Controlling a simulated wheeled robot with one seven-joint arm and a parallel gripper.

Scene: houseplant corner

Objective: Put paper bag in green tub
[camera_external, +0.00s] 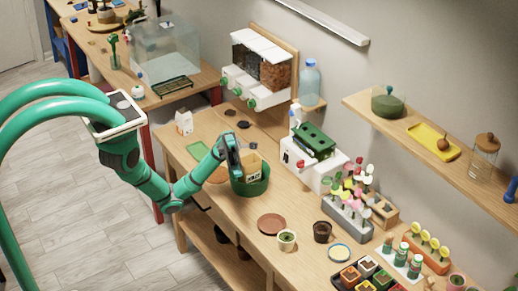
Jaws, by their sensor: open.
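The green tub (250,188) stands on the wooden workbench. A tan paper bag (255,168) with a dark-printed label sits inside it, its upper part showing above the rim. The tub wall hides the bag's lower part. My gripper (235,170) is at the left side of the bag, over the tub's left rim. Its jaws are open. From this view I cannot tell whether a finger still touches the bag.
A white carton-like bag (184,122) and a green tray (195,151) are left of the tub. A brown saucer (271,224) and small pots are to its right. A white box with a green top (313,145) stands behind. A shelf (430,140) juts from the wall.

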